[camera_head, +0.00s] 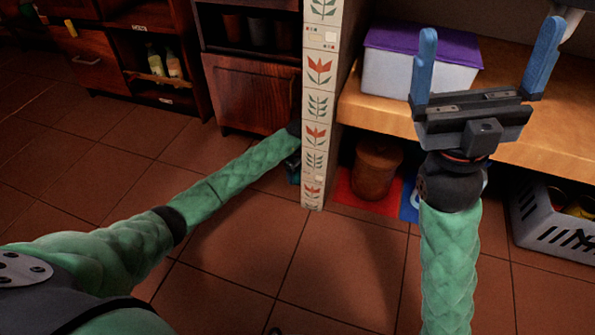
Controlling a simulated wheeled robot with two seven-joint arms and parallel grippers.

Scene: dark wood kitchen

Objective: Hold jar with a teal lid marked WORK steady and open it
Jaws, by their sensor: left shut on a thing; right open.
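No jar with a teal lid marked WORK can be made out in the head view. My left arm reaches from the lower left to the tiled pillar. My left gripper (293,166) is mostly hidden behind the pillar's edge; only a dark wrist part and a small blue patch show. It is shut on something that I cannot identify. My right gripper (490,32) is open and empty, its two blue fingers wide apart and pointing up, in front of the wooden counter.
The tiled pillar (317,110) stands between my grippers. A white box with a purple lid (420,65) is on the counter (365,113). Below are a brown lidded pot (376,165) on a red mat and a grey crate (552,225). Dark cabinets line the back left; the tiled floor is clear.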

